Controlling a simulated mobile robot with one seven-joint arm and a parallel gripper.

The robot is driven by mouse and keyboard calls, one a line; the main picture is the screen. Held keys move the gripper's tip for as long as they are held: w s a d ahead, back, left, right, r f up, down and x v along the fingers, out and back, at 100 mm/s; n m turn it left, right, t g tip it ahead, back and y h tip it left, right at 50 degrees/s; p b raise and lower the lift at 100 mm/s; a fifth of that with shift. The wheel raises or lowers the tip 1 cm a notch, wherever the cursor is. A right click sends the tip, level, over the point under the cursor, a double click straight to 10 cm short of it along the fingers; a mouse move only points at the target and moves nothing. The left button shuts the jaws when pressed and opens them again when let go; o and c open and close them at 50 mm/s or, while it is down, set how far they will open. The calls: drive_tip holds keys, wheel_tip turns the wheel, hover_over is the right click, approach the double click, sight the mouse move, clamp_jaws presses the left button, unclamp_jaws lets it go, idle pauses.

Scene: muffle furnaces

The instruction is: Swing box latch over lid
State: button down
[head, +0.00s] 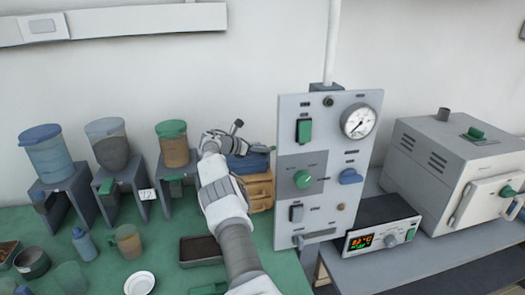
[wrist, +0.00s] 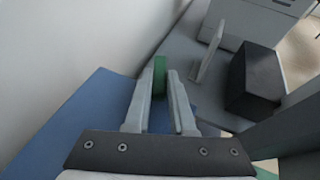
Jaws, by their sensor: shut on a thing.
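The box (head: 262,188) is tan with a blue lid (head: 252,162) and stands on the green table against the wall. The lid's flat blue top fills the lower left of the wrist view (wrist: 75,120). My gripper (head: 243,146) is at the lid, and my arm hides the box's left side. In the wrist view my gripper (wrist: 162,85) is shut on a green piece, which looks like the latch (wrist: 160,68). The green piece stands up between the fingertips, above the lid. Its hinge and lower end are hidden.
A grey control panel (head: 310,125) with a gauge stands close to the box's right. Dispensers on stands, including a green-lidded one (head: 174,150), are to the left. A dark tray (head: 201,250) lies in front. A furnace (head: 440,165) is at far right.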

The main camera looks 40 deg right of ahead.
drive_tip(key=shift+r, duration=0.1)
drive_tip(key=c, duration=0.8)
unclamp_jaws()
drive_tip(key=shift+o, duration=0.2)
drive_tip(key=v, duration=1.7)
drive_tip(key=shift+a+b, duration=0.25)
drive_tip(key=shift+b, duration=0.1)
